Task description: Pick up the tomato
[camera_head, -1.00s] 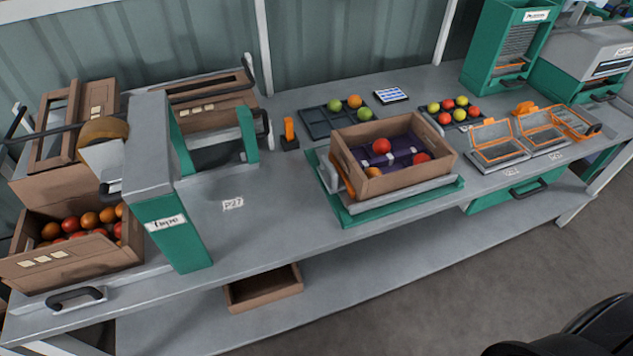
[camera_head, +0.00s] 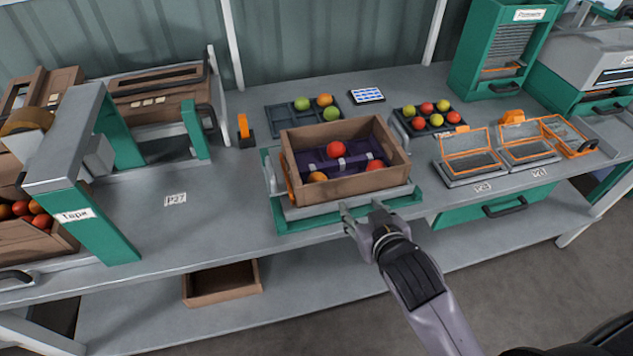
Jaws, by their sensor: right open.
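Several tomatoes lie in an open brown box (camera_head: 352,189) with a dark purple insert (camera_head: 328,165). A red tomato (camera_head: 336,149) sits at the back of the insert, another red tomato (camera_head: 375,166) at the right, and an orange one (camera_head: 317,177) at the front left. The box stands on a grey and green platform (camera_head: 293,221). My right gripper (camera_head: 357,216) is open and empty at the platform's front edge, in front of the box and apart from the tomatoes. My left gripper is out of view.
Orange-framed containers (camera_head: 468,160) are to the right. A green tape machine (camera_head: 92,190) and a tomato crate (camera_head: 40,240) are at the left. The bench near the P27 label (camera_head: 175,199) is clear.

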